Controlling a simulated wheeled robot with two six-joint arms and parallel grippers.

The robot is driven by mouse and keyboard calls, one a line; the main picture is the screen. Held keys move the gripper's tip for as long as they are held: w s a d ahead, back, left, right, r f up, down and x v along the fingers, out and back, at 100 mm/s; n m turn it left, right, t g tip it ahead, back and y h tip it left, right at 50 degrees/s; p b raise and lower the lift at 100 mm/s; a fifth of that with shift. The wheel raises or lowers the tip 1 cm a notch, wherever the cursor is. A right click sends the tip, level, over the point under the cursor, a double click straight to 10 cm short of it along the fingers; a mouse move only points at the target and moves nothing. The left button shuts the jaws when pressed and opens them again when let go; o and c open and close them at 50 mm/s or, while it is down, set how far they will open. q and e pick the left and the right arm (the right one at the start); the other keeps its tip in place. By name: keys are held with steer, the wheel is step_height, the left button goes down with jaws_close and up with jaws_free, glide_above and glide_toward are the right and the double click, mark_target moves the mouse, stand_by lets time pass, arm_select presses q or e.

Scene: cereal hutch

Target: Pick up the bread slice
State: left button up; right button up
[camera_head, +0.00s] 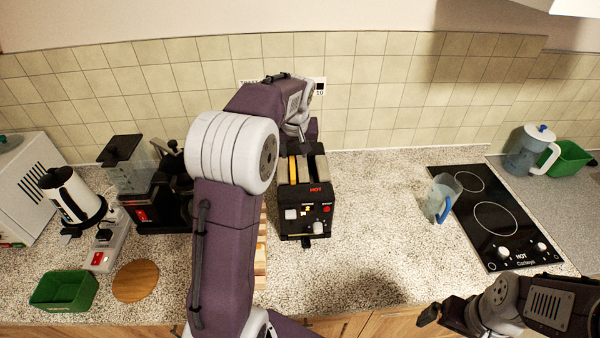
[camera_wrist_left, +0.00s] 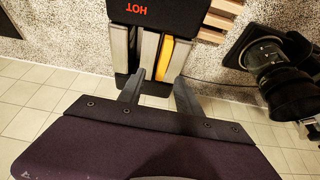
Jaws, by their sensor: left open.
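The black toaster (camera_head: 305,214), marked HOT, stands on the counter in front of the tiled wall. A yellow-orange slab, apparently the bread slice (camera_head: 293,170), shows at its top left; in the left wrist view the slab (camera_wrist_left: 167,58) lies beside pale grey bars. My left gripper is open at the toaster's wall-side end; its two fingers (camera_wrist_left: 160,92) are spread near the slab's end, and I cannot tell if they touch it. In the head view my left arm hides these fingers. My right gripper (camera_head: 432,314) is at the lower right, away from the toaster; its opening is unclear.
A wooden slatted rack (camera_head: 261,250) is close to the toaster's left, partly behind my arm. A coffee machine (camera_head: 150,195) stands further left. A clear jug (camera_head: 442,197) stands by the black cooktop (camera_head: 500,240) at right. Counter between toaster and jug is clear.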

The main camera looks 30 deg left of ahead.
mark_target(292, 165)
arm_select(q)
steer(key=x, duration=0.3)
steer(key=shift+a+f+p, duration=0.3)
steer(key=shift+a+p, duration=0.1)
steer(key=shift+w+a+f, duration=0.1)
steer(key=shift+a+f, duration=0.05)
steer(key=shift+w+f, duration=0.1)
steer(key=shift+f, duration=0.15)
steer(key=p+x, duration=0.1)
steer(key=x, duration=0.1)
steer(key=p+x, duration=0.1)
steer(key=shift+f, duration=0.45)
steer(key=shift+w+f, duration=0.1)
steer(key=shift+f, duration=0.1)
arm_select(e)
steer(key=r, duration=0.2)
steer(key=shift+s+a+r, duration=0.1)
steer(key=shift+a+r, duration=0.1)
steer(key=shift+r, duration=0.2)
arm_select(q)
steer(key=shift+s+f, duration=0.15)
steer(key=shift+s, duration=0.1)
jaws_close()
arm_select(e)
steer(key=shift+s, duration=0.1)
